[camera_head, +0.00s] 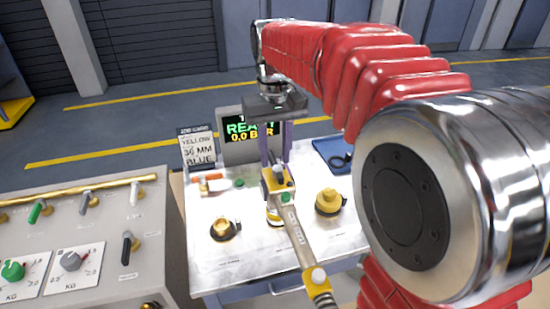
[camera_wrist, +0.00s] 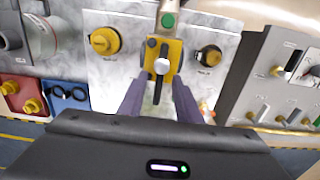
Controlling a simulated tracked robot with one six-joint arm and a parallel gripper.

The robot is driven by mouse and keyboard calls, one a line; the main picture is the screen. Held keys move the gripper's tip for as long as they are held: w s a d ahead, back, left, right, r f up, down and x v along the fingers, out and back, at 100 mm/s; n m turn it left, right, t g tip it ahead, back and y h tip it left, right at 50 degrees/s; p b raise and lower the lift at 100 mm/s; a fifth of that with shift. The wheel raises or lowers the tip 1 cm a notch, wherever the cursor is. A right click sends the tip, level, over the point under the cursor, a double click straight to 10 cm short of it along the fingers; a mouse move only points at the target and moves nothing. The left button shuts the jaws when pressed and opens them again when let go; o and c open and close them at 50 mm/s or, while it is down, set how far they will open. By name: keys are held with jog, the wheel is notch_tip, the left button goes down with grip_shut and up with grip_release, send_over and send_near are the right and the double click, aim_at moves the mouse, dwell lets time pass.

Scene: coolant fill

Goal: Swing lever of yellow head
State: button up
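The yellow head (camera_head: 277,180) sits at the end of a grey filling handle (camera_head: 292,222) over the white bench top. In the wrist view the yellow head (camera_wrist: 174,58) stands upright in the picture, with a pale round knob and a dark lever (camera_wrist: 158,87) on its face. My gripper (camera_head: 276,157) hangs above the head with its purple fingers pointing down. In the wrist view my gripper (camera_wrist: 159,88) is open, one finger on each side of the lever, with visible gaps. Whether the fingertips reach down to the lever's depth is unclear.
A display (camera_head: 250,135) reading 0.0 BAR and a card (camera_head: 197,148) stand behind. A control panel (camera_head: 90,245) with knobs stands left. A blue tray (camera_head: 333,152) lies at the back right.

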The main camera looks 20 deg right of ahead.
jog(key=shift+f, duration=0.9)
jog(key=shift+c, duration=0.2)
grip_shut()
